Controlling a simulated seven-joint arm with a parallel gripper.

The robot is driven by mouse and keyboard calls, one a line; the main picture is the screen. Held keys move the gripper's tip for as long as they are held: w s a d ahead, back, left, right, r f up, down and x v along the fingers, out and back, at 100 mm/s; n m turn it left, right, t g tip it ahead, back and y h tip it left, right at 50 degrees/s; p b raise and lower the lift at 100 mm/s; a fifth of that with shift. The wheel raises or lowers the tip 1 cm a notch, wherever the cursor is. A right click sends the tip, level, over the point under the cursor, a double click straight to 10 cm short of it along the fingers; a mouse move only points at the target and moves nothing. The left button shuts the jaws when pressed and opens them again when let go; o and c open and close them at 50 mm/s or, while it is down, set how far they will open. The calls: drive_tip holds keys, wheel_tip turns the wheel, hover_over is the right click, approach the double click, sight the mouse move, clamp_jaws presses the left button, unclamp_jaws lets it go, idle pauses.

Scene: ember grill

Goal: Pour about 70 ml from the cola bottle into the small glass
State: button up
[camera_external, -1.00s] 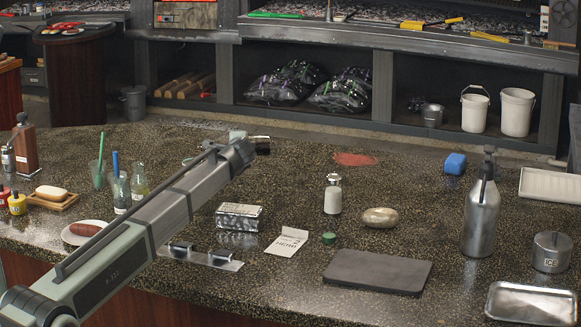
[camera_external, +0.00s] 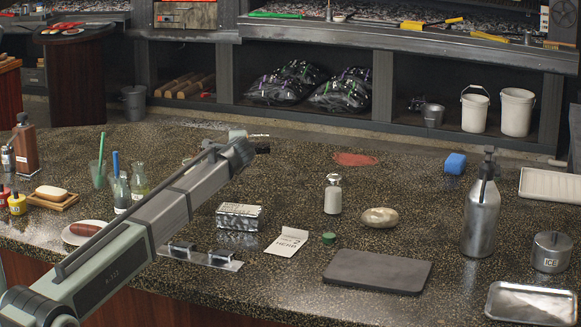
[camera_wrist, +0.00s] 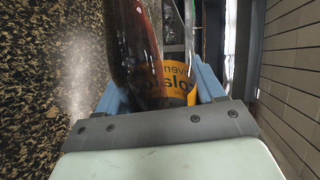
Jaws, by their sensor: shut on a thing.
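The cola bottle (camera_wrist: 132,45) is dark brown with an orange label (camera_wrist: 176,78) and fills the middle of the wrist view. My gripper (camera_wrist: 160,88) is shut on it, with a blue finger on each side. The counter runs up the left of that view, so my wrist is turned sideways; I cannot tell the bottle's exact tilt. In the external view my gripper end (camera_external: 245,148) is over the back of the counter, and the arm mostly hides gripper and bottle. I cannot make out the small glass for certain; clear edges show beside the bottle in the wrist view.
Glass bottles (camera_external: 122,195) and a cup with a green straw (camera_external: 98,175) stand left of my arm. A foil block (camera_external: 239,216), white card (camera_external: 287,241), shaker (camera_external: 333,195), stone (camera_external: 380,217), dark board (camera_external: 377,271) and metal bottle (camera_external: 482,215) occupy the right side.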

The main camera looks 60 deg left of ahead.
drive_tip(key=f, duration=0.1)
drive_tip(key=f+m, duration=0.1)
drive_tip(key=f+m+g, duration=0.1)
drive_tip(key=shift+w+d+f+y, duration=0.1)
drive_tip(key=shift+w+f+y, duration=0.1)
drive_tip(key=shift+w+y, duration=0.1)
drive_tip(key=shift+f+m, duration=0.2)
drive_tip(key=shift+m, duration=0.3)
drive_tip(key=shift+s+r+m+g, duration=0.3)
drive_tip(key=shift+r+m, duration=0.05)
drive_tip(key=shift+m, duration=0.05)
idle(1.2)
drive_tip(key=shift+s+a+r+m+g+y, duration=0.3)
drive_tip(key=shift+s+r+m, duration=0.3)
drive_tip(key=shift+m, duration=0.3)
drive_tip(key=s+m, duration=0.1)
drive_tip(key=r+m, duration=0.1)
drive_tip(key=shift+s+a+r+m+g+y, duration=0.2)
drive_tip(key=shift+s+a+m+g+y, duration=0.05)
drive_tip(key=shift+s+m+g+y, duration=0.15)
drive_tip(key=m, duration=0.2)
drive_tip(key=shift+r+m+y, duration=0.3)
drive_tip(key=shift+y, duration=0.1)
drive_tip(key=m, duration=0.2)
drive_tip(key=m+y, duration=0.1)
drive_tip(key=shift+s+a+m+g, duration=0.1)
drive_tip(key=shift+s+m+g, duration=0.2)
drive_tip(key=shift+s+m, duration=0.1)
